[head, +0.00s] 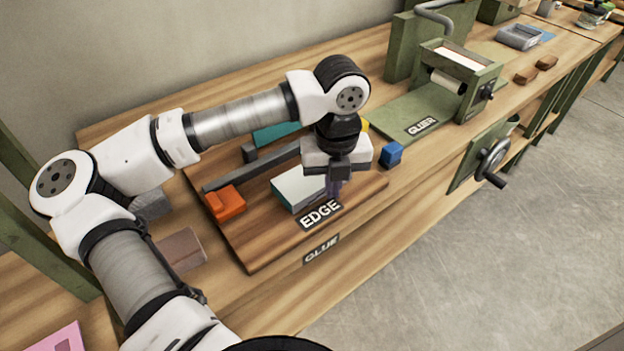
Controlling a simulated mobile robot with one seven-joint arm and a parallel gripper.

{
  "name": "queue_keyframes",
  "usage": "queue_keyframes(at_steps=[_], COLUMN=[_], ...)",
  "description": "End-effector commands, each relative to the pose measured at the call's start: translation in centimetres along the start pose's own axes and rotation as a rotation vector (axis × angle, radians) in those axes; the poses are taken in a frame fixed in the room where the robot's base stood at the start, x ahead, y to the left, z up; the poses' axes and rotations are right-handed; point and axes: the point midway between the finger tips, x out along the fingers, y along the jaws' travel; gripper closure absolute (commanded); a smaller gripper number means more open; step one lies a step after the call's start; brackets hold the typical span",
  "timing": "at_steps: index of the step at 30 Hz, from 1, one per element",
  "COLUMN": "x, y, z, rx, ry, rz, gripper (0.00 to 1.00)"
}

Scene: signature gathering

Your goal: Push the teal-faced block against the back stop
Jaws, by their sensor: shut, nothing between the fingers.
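A block (290,193) with a teal side face and a pale top lies on the dark wooden board (262,243), behind the "EDGE" label (320,214). A long dark grey bar (250,167), which looks like the back stop, runs across the board behind it. A strip of board shows between block and bar at the left; the arm hides part of the bar. My gripper (334,193) points down at the block's right end, shut and empty. It hides that end, and I cannot tell whether it touches the block.
An orange block (226,203) sits at the bar's left end. A blue cube (391,154) stands right of my gripper. A flat teal piece (275,133) lies behind the bar. The green gluer (455,80) stands farther right, with bare bench in front of it.

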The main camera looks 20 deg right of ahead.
Motion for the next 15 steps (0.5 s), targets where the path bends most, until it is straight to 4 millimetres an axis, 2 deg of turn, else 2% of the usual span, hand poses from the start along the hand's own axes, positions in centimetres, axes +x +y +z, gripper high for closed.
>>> queue_keyframes(at_steps=[15], x=[1.2], y=[0.0], z=[0.0], rx=[0.000], ry=[0.000], rz=[0.000], gripper=[1.00])
